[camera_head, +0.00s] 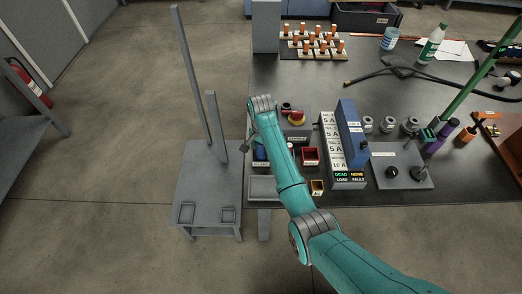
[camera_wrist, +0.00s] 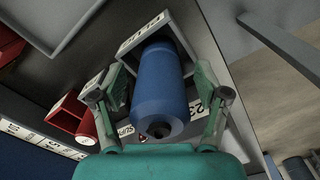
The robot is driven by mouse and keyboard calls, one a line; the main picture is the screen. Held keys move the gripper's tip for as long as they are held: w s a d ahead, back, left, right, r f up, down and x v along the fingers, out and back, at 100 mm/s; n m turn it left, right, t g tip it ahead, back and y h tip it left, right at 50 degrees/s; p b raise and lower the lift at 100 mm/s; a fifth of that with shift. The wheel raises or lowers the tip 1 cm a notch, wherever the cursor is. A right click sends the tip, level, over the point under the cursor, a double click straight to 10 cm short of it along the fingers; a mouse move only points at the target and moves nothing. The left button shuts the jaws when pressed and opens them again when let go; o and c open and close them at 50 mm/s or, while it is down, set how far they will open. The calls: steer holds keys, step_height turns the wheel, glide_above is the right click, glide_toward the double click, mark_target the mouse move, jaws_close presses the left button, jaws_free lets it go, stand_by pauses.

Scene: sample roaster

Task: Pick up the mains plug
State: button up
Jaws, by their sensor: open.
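The mains plug appears to be the blue cylinder (camera_wrist: 158,88) with a dark round end, in the middle of the wrist view. It sits in a grey square-rimmed holder (camera_wrist: 133,42) with labels around it; its far end is hidden inside. My gripper (camera_wrist: 162,76) is open, with one finger on each side of the blue body and small gaps showing. In the head view a bit of blue (camera_head: 260,152) shows beside my forearm at the table's left edge, likely the same plug. There my fingers are mostly hidden by my wrist.
A red box (camera_wrist: 70,118) stands left of the plug in the wrist view. In the head view, a grey stand with upright posts (camera_head: 205,175) is left of the table. A panel labelled 5 A (camera_head: 333,140) and a blue block (camera_head: 351,133) stand right of my arm.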

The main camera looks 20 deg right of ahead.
steer(key=c, duration=1.4)
